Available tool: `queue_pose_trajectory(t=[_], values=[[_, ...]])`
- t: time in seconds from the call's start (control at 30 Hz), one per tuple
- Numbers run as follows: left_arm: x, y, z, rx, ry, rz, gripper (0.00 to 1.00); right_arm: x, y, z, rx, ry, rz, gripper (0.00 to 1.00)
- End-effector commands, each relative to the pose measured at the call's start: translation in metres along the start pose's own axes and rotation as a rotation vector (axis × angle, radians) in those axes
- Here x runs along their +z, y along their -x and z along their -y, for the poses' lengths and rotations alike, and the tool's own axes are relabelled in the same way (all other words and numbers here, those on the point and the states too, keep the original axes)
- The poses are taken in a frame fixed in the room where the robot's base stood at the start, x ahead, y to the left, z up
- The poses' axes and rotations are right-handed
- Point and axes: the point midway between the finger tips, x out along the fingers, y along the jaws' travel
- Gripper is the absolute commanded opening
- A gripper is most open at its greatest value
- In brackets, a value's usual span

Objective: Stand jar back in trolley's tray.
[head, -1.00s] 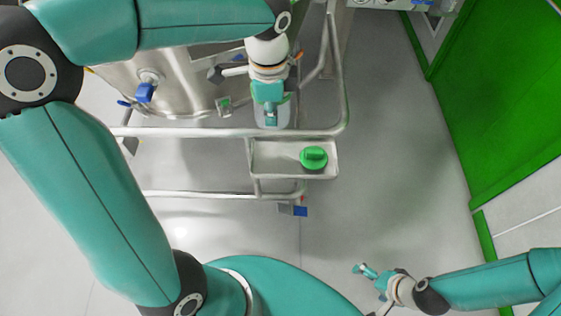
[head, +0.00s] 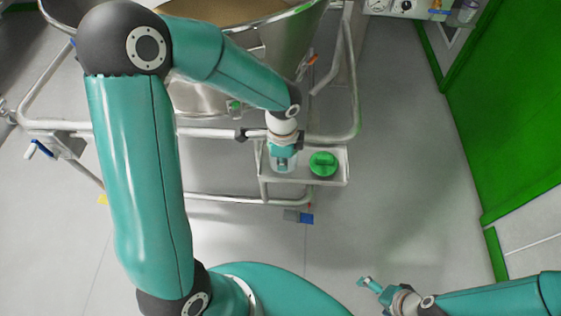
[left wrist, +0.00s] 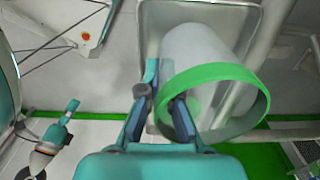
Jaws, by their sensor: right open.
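My left gripper (head: 283,154) is shut on the jar's wall at the rim, one finger inside and one outside, also in the left wrist view (left wrist: 163,100). Whether the jar's base touches the tray is not clear. My right gripper (head: 368,284) is open and empty, low right, away from the tray.
The trolley's tube frame (head: 225,199) and a steel vessel (head: 200,97) stand behind and left. Green-framed panels (head: 500,110) are at the right. The floor between is clear.

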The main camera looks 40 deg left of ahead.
Motion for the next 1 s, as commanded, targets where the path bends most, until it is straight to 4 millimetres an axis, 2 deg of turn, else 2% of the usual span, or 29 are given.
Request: queue_pose_trajectory(t=[0.07, 0.43, 0.6, 1.0], values=[[0.0003, -0.0071, 0.0000, 0.000, 0.001, 0.000, 0.00, 0.0000, -0.0015, -0.0005, 0.000, 0.000, 0.000, 1.00], [0.0004, -0.0114, 0.0001, -0.001, 0.001, -0.001, 0.00, 0.0000, -0.0047, -0.0017, 0.000, 0.000, 0.000, 1.00], [0.0005, -0.0095, 0.0000, 0.000, 0.002, -0.001, 0.30, 0.0000, -0.0029, -0.0011, 0.000, 0.000, 0.000, 1.00], [0.0007, -0.0046, 0.0003, -0.001, 0.002, -0.001, 0.31, -0.0001, 0.0004, 0.0001, 0.000, 0.000, 0.000, 1.00]])
